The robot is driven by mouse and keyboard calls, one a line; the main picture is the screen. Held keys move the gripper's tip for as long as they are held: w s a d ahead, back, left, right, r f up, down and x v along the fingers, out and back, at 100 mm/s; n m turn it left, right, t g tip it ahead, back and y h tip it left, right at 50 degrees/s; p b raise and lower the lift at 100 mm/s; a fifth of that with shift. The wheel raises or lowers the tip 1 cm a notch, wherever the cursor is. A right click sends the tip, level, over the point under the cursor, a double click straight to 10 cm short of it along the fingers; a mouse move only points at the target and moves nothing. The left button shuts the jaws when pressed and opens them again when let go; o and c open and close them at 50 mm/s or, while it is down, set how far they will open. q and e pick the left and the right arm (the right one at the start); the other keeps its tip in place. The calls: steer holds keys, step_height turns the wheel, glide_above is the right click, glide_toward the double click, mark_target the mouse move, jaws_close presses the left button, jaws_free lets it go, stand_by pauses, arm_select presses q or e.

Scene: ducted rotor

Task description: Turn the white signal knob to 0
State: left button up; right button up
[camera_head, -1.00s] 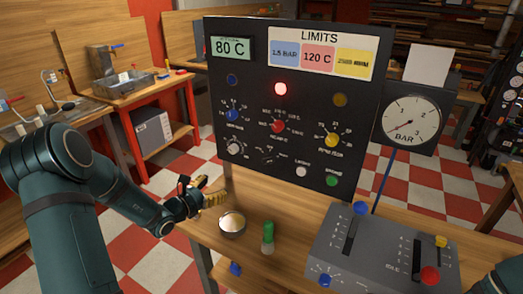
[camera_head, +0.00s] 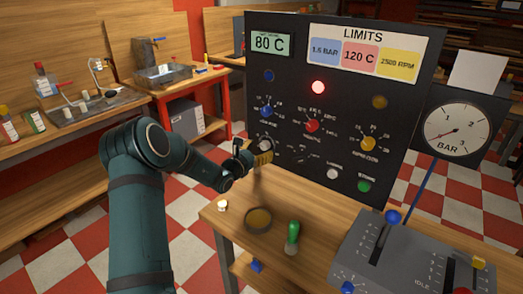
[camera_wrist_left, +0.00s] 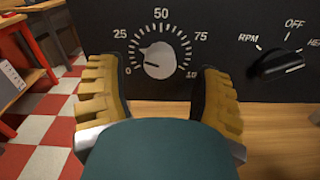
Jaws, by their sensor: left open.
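The white signal knob (camera_wrist_left: 158,62) sits on the dark panel, inside a dial marked 0, 25, 50, 75 and 100. The 0 mark is at its lower left. I cannot tell exactly which mark the knob points to. In the head view the white knob (camera_head: 265,143) is at the panel's lower left, partly behind the gripper. My left gripper (camera_head: 262,155) is open in front of it. In the left wrist view its two yellow-brown padded fingers (camera_wrist_left: 157,95) stand apart, one on each side of the knob, and nothing is between them. My right gripper is not in view.
A black selector (camera_wrist_left: 280,65) marked RPM and OFF is right of the dial. Blue (camera_head: 266,112), red (camera_head: 313,125) and yellow (camera_head: 368,143) knobs are higher on the panel. A bowl (camera_head: 258,221) and a green-topped item (camera_head: 292,235) stand on the bench below.

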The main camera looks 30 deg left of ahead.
arm_select(q)
steer(key=shift+w, duration=0.75)
jaws_close()
steer(key=shift+n, duration=0.3)
steer(key=n+p, duration=0.3)
steer(key=n, duration=0.2)
steer(key=shift+r, duration=0.1)
steer(key=shift+d+n+p, duration=0.1)
steer(key=shift+n+p, duration=1.3)
steer(key=shift+n, duration=0.6)
